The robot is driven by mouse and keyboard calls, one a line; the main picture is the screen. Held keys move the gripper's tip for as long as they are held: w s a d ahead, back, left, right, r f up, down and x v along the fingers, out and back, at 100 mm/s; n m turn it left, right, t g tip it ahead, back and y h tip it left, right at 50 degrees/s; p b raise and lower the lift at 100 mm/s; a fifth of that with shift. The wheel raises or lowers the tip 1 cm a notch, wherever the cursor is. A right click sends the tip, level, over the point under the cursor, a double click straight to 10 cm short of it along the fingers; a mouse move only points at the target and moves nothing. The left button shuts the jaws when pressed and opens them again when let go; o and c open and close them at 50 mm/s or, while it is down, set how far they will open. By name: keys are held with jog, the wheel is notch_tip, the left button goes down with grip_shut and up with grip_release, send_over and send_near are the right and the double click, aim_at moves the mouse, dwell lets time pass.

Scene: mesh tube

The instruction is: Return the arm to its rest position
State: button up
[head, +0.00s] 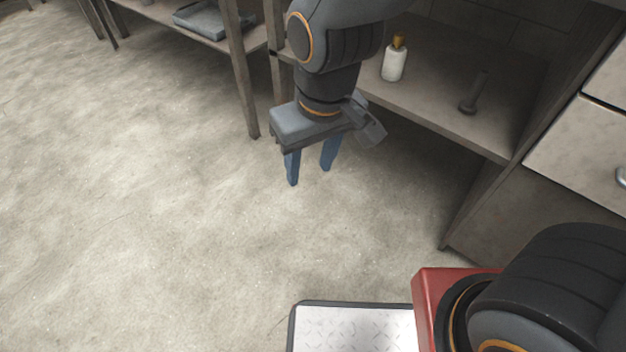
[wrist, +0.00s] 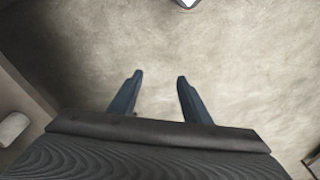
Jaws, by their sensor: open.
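My gripper (head: 310,175) hangs pointing down over the bare floor, in front of the wooden shelf unit in the head view. Its two blue fingers are apart with nothing between them.
A white bottle with a yellow-brown cap (head: 394,60) and a dark grey upright object (head: 472,95) stand on the shelf (head: 440,118). Drawers (head: 590,140) are at right. A grey tray (head: 205,20) sits on another shelf at upper left. The floor (head: 140,210) at left is clear.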

jog(key=shift+g+h, duration=0.3)
jog(key=shift+g, duration=0.3)
jog(key=s, duration=0.3)
jog(key=s+r, duration=0.1)
jog(key=s, duration=0.1)
jog(key=shift+d, duration=0.4)
dwell(0.3)
jog(key=d+r+m+p, duration=0.3)
jog(key=d+r+p, duration=0.7)
jog(key=r+p, duration=0.3)
jog(key=d+r+m+p, duration=0.3)
jog(key=d+r+p, duration=0.8)
jog(key=r+p, duration=0.3)
jog(key=shift+r+m+h+p, duration=0.25)
jog(key=shift+m+h+p, duration=0.05)
jog(key=shift+p, duration=0.6)
